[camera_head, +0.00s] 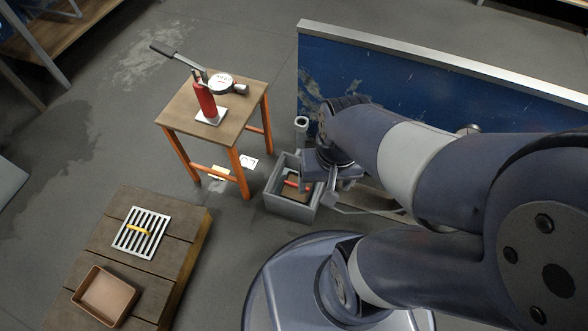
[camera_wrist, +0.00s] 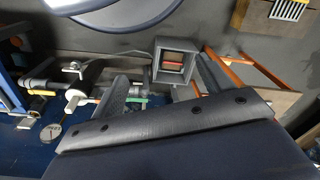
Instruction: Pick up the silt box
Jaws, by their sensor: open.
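A grey open-topped box (camera_head: 287,207) stands on the floor right of the small orange-legged table; it also shows in the wrist view (camera_wrist: 176,44). Inside it sits a brownish insert with a red bar across it, which looks like the silt box (camera_head: 291,193); the wrist view shows it too (camera_wrist: 173,67). My gripper (camera_wrist: 163,88) is open and empty, its two dark fingers spread apart, with the grey box beyond them. In the head view my arm and wrist hide most of the gripper and the grey box's right side.
The small table (camera_head: 182,112) bears a red hand pump (camera_head: 204,100) with a gauge. A low wooden platform (camera_head: 190,235) holds a slotted grate (camera_head: 128,240) with a yellow handle and a brown tray (camera_head: 105,298). A blue panel (camera_head: 430,95) stands behind my arm.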

